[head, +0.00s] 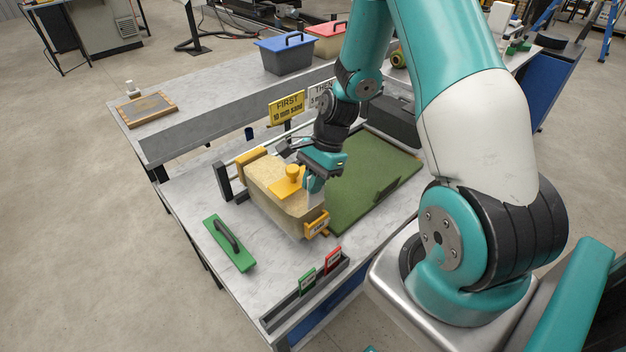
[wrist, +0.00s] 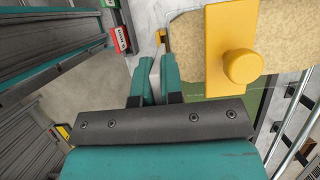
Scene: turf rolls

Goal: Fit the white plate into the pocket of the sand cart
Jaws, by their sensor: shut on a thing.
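The sand cart (head: 272,207) is a pale sand-coloured block with yellow fittings and a yellow knob (head: 292,171) on top. A small yellow pocket (head: 316,224) with a pale label is at its near right end. In the wrist view the cart's sandy body (wrist: 205,50) is at the upper right, and a small piece of yellow (wrist: 161,36) shows ahead of the fingers. My gripper (head: 313,188) is shut on the white plate (wrist: 155,76), beside the cart and above the pocket. The plate is mostly hidden by the fingers; I cannot tell whether it touches the pocket.
A rack (head: 305,296) at the front holds a green plate (head: 307,283) and a red plate (head: 333,259). A green float (head: 229,244) lies left of the cart. Green turf (head: 372,170) lies behind my gripper. A yellow "FIRST" sign (head: 287,108) stands behind the cart.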

